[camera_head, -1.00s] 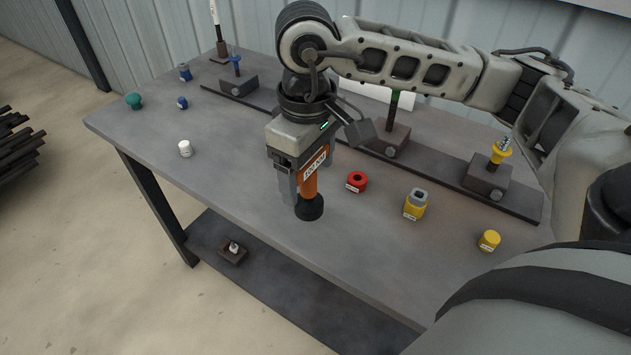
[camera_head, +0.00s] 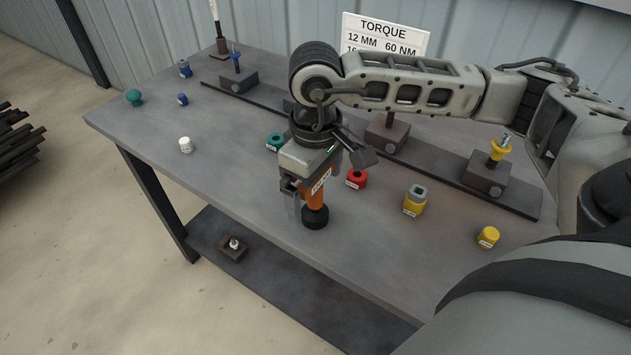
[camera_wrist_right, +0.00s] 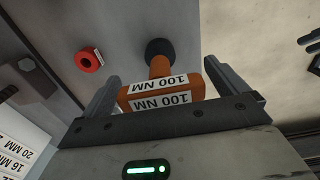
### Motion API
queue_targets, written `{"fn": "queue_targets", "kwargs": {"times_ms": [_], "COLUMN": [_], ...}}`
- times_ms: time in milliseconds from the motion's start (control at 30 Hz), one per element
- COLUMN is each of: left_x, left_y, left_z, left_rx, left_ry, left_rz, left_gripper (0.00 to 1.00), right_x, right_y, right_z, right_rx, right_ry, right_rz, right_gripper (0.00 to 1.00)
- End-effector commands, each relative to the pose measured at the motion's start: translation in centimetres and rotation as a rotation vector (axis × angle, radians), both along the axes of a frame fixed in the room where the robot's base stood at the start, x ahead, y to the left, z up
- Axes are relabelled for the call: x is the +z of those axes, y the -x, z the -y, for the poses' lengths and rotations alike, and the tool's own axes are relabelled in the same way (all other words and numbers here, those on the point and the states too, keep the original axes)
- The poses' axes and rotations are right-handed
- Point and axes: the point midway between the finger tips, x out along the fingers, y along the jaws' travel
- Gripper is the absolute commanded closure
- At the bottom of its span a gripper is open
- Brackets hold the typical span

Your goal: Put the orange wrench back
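The orange wrench (camera_head: 316,197) has white "100 NM" labels and a black round lower end. It hangs roughly upright at the front middle of the table. My right gripper (camera_head: 304,205) points down with its fingers on either side of the wrench's body. In the right wrist view the orange body (camera_wrist_right: 165,92) fills the space between the fingers, with the black end (camera_wrist_right: 160,48) beyond the fingertips. I cannot tell whether the black end touches the table.
Holder blocks (camera_head: 484,176) stand on a dark rail at the back. A red ring (camera_head: 356,179), a green ring (camera_head: 275,141), a yellow-grey socket (camera_head: 415,200) and a yellow cap (camera_head: 488,237) lie nearby. A torque sign (camera_head: 385,38) stands behind. The left front tabletop is mostly clear.

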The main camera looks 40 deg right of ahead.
Motion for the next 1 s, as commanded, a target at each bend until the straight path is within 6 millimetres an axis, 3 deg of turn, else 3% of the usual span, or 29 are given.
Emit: {"fn": "queue_targets", "kwargs": {"times_ms": [367, 800, 1000], "left_x": [0.6, -0.1, 0.1], "left_y": [-0.1, 0.0, -0.1], "left_z": [0.0, 0.0, 0.0], "left_rx": [-0.001, 0.0, 0.001], "left_ry": [-0.006, 0.002, 0.005], "left_rz": [0.005, 0.002, 0.005], "left_gripper": [0.64, 0.64, 0.64], "right_x": [0.9, 9.8, 12.0], "right_y": [-0.1, -0.1, 0.0], "right_z": [0.0, 0.0, 0.0], "right_rx": [0.0, 0.0, 0.0], "right_ry": [-0.001, 0.0, 0.001], "right_rz": [0.003, 0.005, 0.001], "right_gripper": [0.02, 0.02, 0.02]}}
